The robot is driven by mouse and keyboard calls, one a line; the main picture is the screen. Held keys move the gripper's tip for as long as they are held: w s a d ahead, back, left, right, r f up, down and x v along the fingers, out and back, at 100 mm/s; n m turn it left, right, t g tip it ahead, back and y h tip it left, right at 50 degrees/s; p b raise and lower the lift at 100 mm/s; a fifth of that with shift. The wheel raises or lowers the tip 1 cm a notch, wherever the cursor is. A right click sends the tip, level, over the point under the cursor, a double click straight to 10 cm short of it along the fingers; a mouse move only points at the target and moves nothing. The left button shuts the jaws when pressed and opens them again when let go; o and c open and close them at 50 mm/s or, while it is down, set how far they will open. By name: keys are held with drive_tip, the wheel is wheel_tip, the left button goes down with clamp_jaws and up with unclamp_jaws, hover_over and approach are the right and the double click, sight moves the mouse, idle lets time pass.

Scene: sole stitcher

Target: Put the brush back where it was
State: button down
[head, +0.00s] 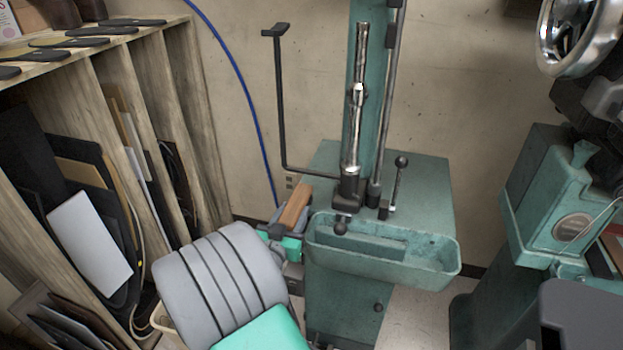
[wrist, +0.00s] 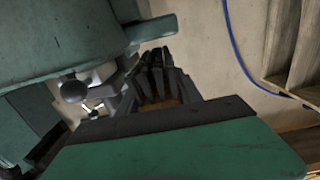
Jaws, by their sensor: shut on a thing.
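The brush shows a brown wooden body (head: 296,206) in the head view, just left of the green machine's tray (head: 448,268). My gripper (head: 288,221) is shut on it. In the wrist view the brush (wrist: 158,102) shows a little brown wood and a dark, ridged part that may be its bristles. It points away from the camera, between grey parts of my gripper (wrist: 160,98). The green and dark block at the bottom of that view hides the near end. The brush appears apart from the tray, but I cannot tell the exact gap.
The green machine (head: 420,172) has an upright column, a lever with a ball knob (head: 401,161) and a thin black rod (head: 280,95). A wooden rack (head: 200,120) with boards stands at left. Another green machine (head: 545,190) stands at right. A blue hose (head: 246,90) hangs on the wall.

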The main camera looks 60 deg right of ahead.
drive_tip(key=d, duration=0.5)
drive_tip(key=w+d+p, duration=0.1)
drive_tip(key=d, duration=0.4)
drive_tip(key=w+d+p, duration=0.1)
drive_tip(key=d, duration=0.4)
drive_tip(key=shift+w+d+r, duration=0.1)
drive_tip(key=shift+w+d, duration=0.05)
drive_tip(key=shift+d, duration=0.2)
drive_tip(key=shift+w+d+f, duration=0.15)
drive_tip(key=shift+d+f, duration=0.35)
drive_tip(key=shift+f, duration=0.1)
drive_tip(key=shift+a+f, duration=0.1)
drive_tip(key=shift+f, duration=0.25)
drive_tip(key=shift+r, duration=0.1)
drive_tip(key=c, duration=0.8)
unclamp_jaws()
